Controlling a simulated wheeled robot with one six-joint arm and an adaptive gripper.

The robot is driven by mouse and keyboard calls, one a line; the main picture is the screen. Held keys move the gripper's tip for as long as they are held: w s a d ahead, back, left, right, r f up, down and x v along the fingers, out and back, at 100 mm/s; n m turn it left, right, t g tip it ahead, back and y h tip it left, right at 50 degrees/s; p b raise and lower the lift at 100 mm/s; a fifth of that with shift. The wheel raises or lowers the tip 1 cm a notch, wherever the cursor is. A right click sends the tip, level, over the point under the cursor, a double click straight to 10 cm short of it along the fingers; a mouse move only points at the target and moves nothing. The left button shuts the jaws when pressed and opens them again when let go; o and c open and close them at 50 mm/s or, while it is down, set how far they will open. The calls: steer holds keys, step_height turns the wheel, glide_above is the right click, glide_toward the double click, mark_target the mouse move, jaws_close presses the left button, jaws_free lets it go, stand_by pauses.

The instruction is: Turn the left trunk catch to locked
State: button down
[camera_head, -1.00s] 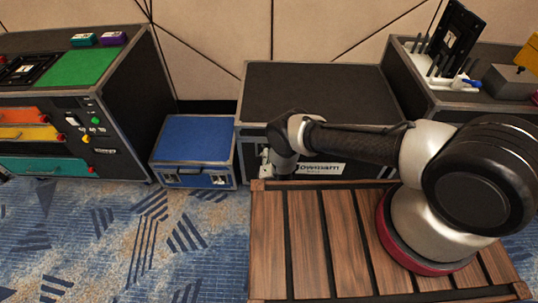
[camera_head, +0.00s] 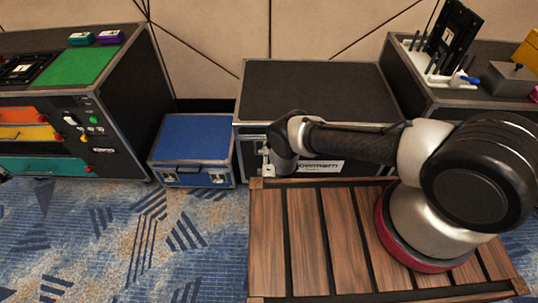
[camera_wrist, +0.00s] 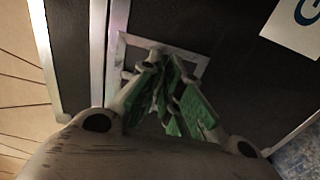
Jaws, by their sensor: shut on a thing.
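The black trunk (camera_head: 310,95) with metal edges stands behind the wooden slatted deck. Its left catch (camera_wrist: 195,58) shows in the wrist view as a pale metal frame set in the dark front face, partly covered by the fingers. My gripper (camera_wrist: 166,82), with green finger pads, is shut on the catch's turning part, which is mostly hidden between the fingertips; I cannot tell its exact angle. In the head view my gripper (camera_head: 267,163) is at the left part of the trunk's front, mostly covered by my wrist.
A blue case (camera_head: 195,138) stands just left of the trunk. A black cabinet (camera_head: 128,95) with coloured drawers stands farther left. Another case with a tool rack (camera_head: 425,65) stands at right. The wooden deck (camera_head: 305,240) lies in front, with open carpet to its left.

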steer(key=shift+w+d+r, duration=0.1)
steer(key=shift+w+r, duration=0.15)
steer(key=shift+w, duration=0.15)
steer(key=c, duration=1.6)
jaws_free()
steer(key=shift+f, duration=0.1)
steer(key=shift+s+f, duration=0.15)
steer(key=shift+s, duration=0.1)
steer(key=s, duration=0.7)
steer(key=shift+s, duration=0.25)
